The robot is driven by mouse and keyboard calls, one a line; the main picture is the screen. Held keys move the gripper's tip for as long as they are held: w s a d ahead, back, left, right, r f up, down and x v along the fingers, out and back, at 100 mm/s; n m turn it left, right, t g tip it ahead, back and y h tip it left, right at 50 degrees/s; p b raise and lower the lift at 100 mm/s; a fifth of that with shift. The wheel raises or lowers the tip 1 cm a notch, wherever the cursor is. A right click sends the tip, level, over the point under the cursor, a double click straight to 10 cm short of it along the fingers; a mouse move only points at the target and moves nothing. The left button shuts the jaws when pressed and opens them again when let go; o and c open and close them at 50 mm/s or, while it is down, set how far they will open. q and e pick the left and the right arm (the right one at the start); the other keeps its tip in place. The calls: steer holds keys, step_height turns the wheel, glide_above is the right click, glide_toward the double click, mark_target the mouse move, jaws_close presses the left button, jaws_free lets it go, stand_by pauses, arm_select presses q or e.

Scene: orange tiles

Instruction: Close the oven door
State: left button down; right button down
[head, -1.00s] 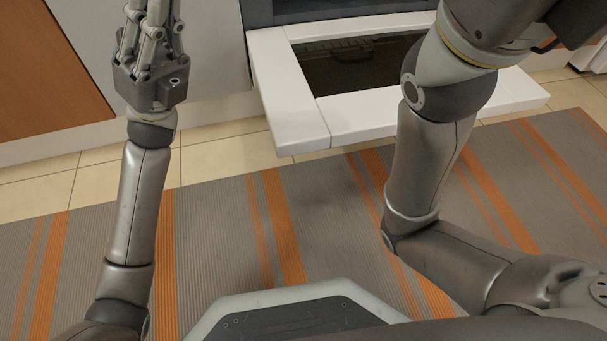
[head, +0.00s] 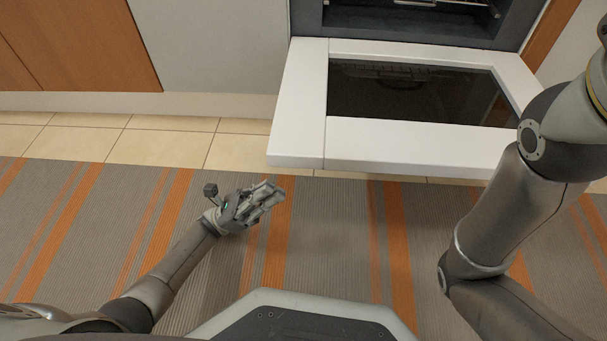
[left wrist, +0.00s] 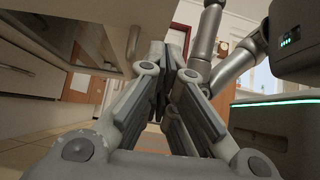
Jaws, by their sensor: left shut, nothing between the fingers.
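The oven door (head: 300,115) is folded down wide open in the head view, a white frame around a dark glass pane (head: 410,92). The dark oven opening (head: 430,22) shows behind it at the top. My left gripper (head: 270,192) is low over the rug, just in front of the door's near left corner and apart from it in the picture. It is shut and empty; its fingers also show in the left wrist view (left wrist: 165,85). A pale panel above the fingers there may be the door's underside. My right arm crosses the head view's right side; its gripper is out of view.
A striped grey and orange rug (head: 330,230) covers the floor before the oven. Beige tiles (head: 160,150) run along the cabinets. A white cabinet front (head: 215,45) and an orange wooden one (head: 85,45) stand left of the oven. My base is at the bottom.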

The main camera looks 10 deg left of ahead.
arm_select(q)
steer(key=b+x, duration=0.1)
steer(key=x, duration=0.7)
steer(key=shift+d+r, duration=0.1)
